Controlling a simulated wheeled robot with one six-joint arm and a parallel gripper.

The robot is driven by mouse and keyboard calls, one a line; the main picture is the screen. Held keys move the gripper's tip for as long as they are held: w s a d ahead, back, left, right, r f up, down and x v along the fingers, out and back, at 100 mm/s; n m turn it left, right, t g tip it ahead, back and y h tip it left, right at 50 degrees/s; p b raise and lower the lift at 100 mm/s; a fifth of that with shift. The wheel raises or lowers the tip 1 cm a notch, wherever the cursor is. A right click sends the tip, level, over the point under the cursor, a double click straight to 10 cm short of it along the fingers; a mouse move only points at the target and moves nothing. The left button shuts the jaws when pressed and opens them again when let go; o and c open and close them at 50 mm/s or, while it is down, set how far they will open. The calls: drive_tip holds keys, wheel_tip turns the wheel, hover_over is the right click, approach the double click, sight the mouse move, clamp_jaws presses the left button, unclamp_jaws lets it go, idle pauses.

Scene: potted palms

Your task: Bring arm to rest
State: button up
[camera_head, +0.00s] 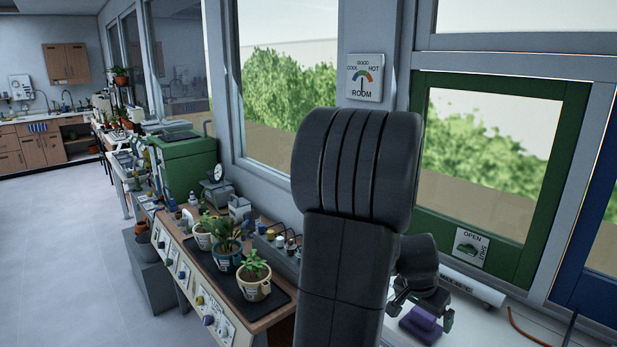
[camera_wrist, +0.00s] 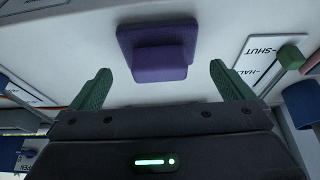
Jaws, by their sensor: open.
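My arm stands large and dark in the middle of the head view and hides part of the bench and window. My gripper (camera_head: 422,308) is low at the right, close to a purple block (camera_head: 421,324) on the white surface. In the wrist view my gripper (camera_wrist: 158,88) is open, with its green-padded fingers wide apart. The purple block also shows in the wrist view (camera_wrist: 158,52), ahead of the fingers and between them. The fingers do not touch it there, and nothing is held.
Potted plants (camera_head: 254,278) stand on a dark tray left of my arm. A green box (camera_head: 184,160) and a scale (camera_head: 216,184) stand behind. A green window frame (camera_head: 485,240) is at the right. The floor (camera_head: 60,240) at the left is clear.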

drive_tip(key=x, duration=0.2)
drive_tip(key=shift+d+f, duration=0.1)
drive_tip(key=shift+f, duration=0.25)
drive_tip(key=shift+w+d+r, duration=0.1)
drive_tip(key=shift+w+r, duration=0.05)
drive_tip(key=shift+r, duration=1.55)
